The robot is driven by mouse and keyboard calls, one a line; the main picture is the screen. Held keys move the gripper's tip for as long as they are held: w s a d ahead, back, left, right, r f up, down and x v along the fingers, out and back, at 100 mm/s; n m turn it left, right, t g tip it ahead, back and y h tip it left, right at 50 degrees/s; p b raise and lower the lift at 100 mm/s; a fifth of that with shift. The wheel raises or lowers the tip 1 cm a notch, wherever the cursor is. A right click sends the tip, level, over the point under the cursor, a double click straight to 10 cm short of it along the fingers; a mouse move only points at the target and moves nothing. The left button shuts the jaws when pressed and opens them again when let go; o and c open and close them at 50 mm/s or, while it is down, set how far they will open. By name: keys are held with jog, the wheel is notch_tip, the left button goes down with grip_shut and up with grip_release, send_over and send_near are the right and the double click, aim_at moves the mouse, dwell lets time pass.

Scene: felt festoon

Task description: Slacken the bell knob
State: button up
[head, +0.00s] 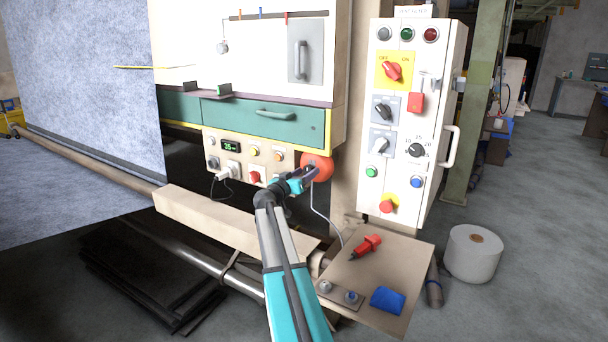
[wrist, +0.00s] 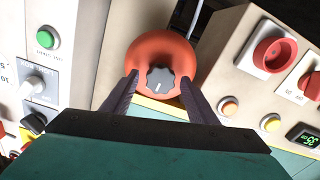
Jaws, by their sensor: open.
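The bell is a round orange-red dome (head: 321,163) at the right end of the low control strip in the head view. In the wrist view the bell (wrist: 158,48) fills the upper middle. In the wrist view my gripper (wrist: 159,82) is open, with one finger on each side of the knob. A gap shows between each fingertip and the knob; I cannot tell their depth.
A control strip (head: 243,151) with buttons, sockets and a green display lies left of the bell. A tall switch cabinet (head: 397,160) stands to the right. Below, a small shelf (head: 385,262) holds a red-handled tool (head: 366,246) and a blue cloth-like item (head: 388,300).

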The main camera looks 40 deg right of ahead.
jog(key=c, duration=1)
jog(key=shift+w+a, duration=0.1)
jog(key=shift+a, duration=0.15)
jog(key=shift+c, duration=0.3)
jog(key=shift+d, duration=0.2)
